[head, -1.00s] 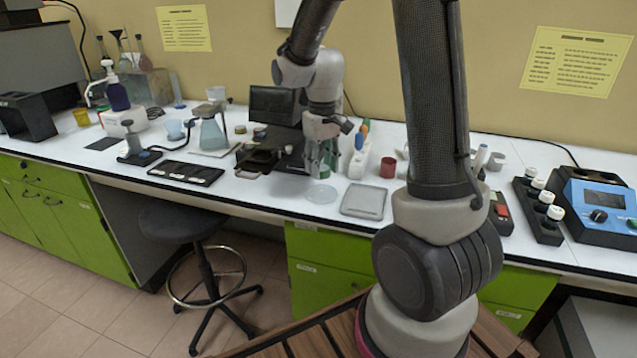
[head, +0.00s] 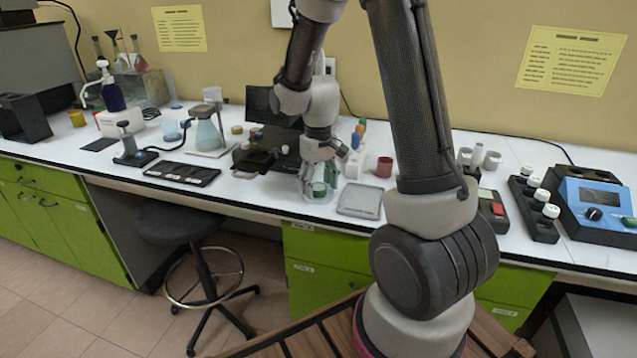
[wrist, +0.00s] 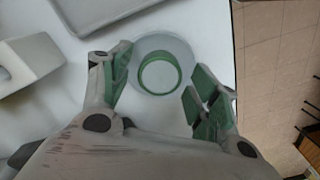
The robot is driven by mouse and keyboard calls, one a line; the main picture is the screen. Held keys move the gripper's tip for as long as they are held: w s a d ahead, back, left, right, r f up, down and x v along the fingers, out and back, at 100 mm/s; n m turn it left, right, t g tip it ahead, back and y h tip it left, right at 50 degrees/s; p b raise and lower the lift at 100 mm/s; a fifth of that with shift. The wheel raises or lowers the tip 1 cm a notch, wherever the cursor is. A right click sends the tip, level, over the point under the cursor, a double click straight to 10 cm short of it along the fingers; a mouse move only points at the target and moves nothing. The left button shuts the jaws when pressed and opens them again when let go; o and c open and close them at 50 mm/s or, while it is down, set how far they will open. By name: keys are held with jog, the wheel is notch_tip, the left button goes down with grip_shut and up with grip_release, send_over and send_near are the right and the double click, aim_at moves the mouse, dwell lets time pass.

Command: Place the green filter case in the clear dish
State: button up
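The green filter case (wrist: 160,75) is a round green ring with a pale centre. It sits inside the clear dish (wrist: 176,44), a shallow see-through round dish on the white bench. In the head view the green filter case (head: 319,189) also shows in the clear dish (head: 316,200), near the bench's front edge. My gripper (wrist: 160,65) is open, its green-padded fingers standing on either side of the case with a small gap to each. In the head view my gripper (head: 318,177) is low over the dish and partly hides it.
A grey tray (head: 360,201) lies just right of the dish. A red-brown cup (head: 384,167) and a white holder with coloured bottles (head: 354,162) stand behind. The bench edge is close in front.

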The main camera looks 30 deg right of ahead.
aim_at(319, 187)
notch_tip(319, 187, up, 12)
jog(key=s+r+t, duration=0.2)
jog(key=s+r, duration=0.2)
jog(key=s, duration=0.7)
jog(key=s+d+r+m+t, duration=0.1)
jog(key=s+r, duration=0.4)
jog(key=s, duration=0.5)
jog(key=shift+s+t, duration=0.35)
jog(key=shift+t, duration=0.25)
